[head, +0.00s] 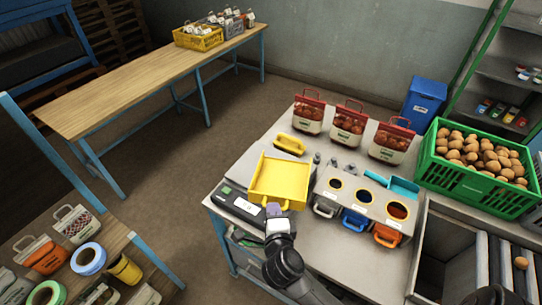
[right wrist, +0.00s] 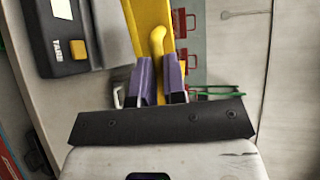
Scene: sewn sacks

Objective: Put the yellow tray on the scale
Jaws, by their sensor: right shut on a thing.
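The yellow tray (head: 280,180) is a shallow open tray near the left end of the grey bench. My right gripper (head: 274,210) is shut on the tray's near edge; in the right wrist view its purple fingers (right wrist: 160,82) close on the yellow handle (right wrist: 157,45). The scale (head: 240,206), with its dark control panel, is at the tray's near left, and the tray hides part of that area. The scale's panel with a yellow button also shows in the right wrist view (right wrist: 72,40). I cannot tell whether the tray touches the scale. My left gripper is not in view.
A yellow scoop-like item (head: 290,143) lies behind the tray. A grey holder with several coloured openings (head: 365,200) stands close on the right. Red-topped sacks (head: 348,125) line the back. A green crate of potatoes (head: 478,195) stands at the far right.

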